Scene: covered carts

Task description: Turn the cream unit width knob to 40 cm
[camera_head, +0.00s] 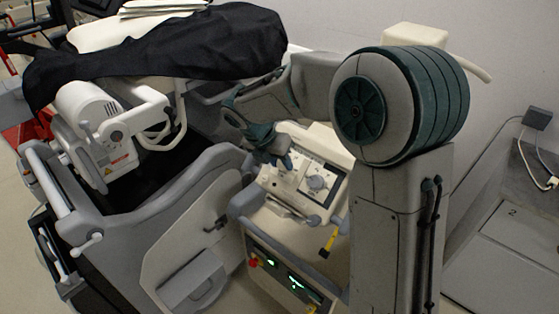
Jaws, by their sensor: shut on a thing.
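The cream unit (325,145) stands in the middle, below my arm, with a pale control panel on its sloping top. A round dial (316,182) shows on the right part of the panel; its markings are too small to read. My gripper (284,164) points down at the left part of the panel, left of the dial. It is shut on a small part there, which looks like a knob. The fingers mostly hide this knob, and I cannot read its label or setting.
A white and grey machine (190,215) stands close on the left. A black cover (165,50) drapes over equipment behind it. A yellow-tipped lever (327,241) hangs at the unit's front, above a dark panel with green displays (305,287). A grey cabinet (515,240) is at the right.

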